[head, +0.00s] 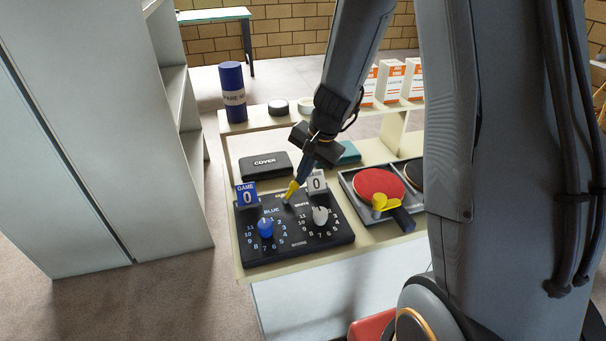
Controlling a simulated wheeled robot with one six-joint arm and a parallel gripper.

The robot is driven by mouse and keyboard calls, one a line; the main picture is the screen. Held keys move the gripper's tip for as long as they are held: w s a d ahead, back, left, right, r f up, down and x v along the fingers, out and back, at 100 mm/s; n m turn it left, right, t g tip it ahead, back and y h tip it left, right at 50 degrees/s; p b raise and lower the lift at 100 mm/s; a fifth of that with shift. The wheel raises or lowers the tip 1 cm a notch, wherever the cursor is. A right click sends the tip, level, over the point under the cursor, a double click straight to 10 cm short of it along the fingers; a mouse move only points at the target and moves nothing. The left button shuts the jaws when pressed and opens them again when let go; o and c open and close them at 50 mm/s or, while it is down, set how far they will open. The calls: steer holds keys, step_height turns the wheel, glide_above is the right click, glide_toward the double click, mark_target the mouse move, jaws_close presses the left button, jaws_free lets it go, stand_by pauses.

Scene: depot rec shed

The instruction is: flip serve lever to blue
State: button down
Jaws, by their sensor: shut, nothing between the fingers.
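A black scoreboard box (292,254) lies on the cream bench, with a blue knob (265,228) at left and a white knob (320,215) at right. Each knob sits in a ring of numbers. A blue GAME card (247,195) and a white card (317,183), both showing 0, stand at its back edge. "BLUE" and "WHITE" are printed near the middle. My gripper (289,194) is shut, its yellow fingertips pointing down at the board's upper middle by these words. A small light tip (285,202) shows just below the fingertips, perhaps the serve lever. Its tilt and any contact are unclear.
A black COVER case (265,165) lies behind the board. To the right, a tray (352,188) holds a red paddle (378,184) with a yellow piece on it. A blue cylinder (232,92) and boxes (412,80) stand on the back shelf. A grey cabinet (90,140) is at left.

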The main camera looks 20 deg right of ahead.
steer(key=shift+a+r, duration=0.15)
steer(key=shift+a+r+p, duration=0.15)
steer(key=shift+a+r, duration=0.15)
steer(key=shift+a, duration=0.2)
steer(key=shift+a+r+p, duration=0.15)
steer(key=shift+a+r, duration=0.15)
steer(key=shift+a, duration=0.2)
steer(key=shift+a+r, duration=0.25)
steer(key=shift+a, duration=0.85)
steer(key=shift+r, duration=0.2)
steer(key=shift+r+p, duration=0.65)
steer(key=shift+p, duration=0.2)
